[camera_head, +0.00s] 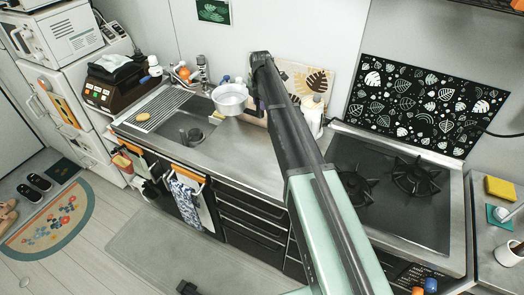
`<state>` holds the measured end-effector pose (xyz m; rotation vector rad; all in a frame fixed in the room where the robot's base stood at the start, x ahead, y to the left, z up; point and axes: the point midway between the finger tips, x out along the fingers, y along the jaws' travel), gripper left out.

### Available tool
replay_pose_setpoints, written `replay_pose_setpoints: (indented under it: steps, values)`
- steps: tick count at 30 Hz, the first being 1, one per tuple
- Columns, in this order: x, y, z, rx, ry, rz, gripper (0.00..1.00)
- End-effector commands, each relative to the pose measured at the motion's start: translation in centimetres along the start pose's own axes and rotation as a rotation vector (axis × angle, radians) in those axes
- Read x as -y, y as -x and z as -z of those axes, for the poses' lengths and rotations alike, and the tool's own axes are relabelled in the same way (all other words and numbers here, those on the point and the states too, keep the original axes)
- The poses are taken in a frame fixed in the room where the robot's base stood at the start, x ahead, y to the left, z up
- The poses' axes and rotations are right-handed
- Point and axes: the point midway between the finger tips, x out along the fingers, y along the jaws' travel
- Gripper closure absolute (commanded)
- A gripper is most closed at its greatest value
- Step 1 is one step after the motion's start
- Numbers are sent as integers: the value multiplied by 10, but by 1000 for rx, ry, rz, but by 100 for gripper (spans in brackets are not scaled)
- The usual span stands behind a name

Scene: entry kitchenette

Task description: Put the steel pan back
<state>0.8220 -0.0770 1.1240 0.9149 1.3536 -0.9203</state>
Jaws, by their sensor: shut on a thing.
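The steel pan (229,103) is a round, bright, open vessel. It shows over the right end of the sink, in front of the back wall, and looks upright. My gripper (257,103) is at its right side, at the far end of my arm, and is shut on the pan. The fingers are small and dark, and the exact grip on the pan is hard to make out. Whether the pan touches the counter or hangs above it cannot be told from this view.
The sink (187,128) has a drying rack (163,108) on its left. Bare counter (245,158) lies in front of the pan. Boards (300,77) and a white roll (312,112) stand behind my arm. A two-burner stove (405,200) is at right.

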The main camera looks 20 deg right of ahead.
Motion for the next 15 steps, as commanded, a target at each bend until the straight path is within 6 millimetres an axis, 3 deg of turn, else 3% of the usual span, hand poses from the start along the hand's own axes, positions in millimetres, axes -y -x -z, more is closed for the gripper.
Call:
replay_pose_setpoints:
  steps: [5,8,15]
  values:
    - [0,-3,2,-8,37,0,100]
    - [0,-18,2,-7,36,0,100]
    - [0,-96,3,-7,35,0,100]
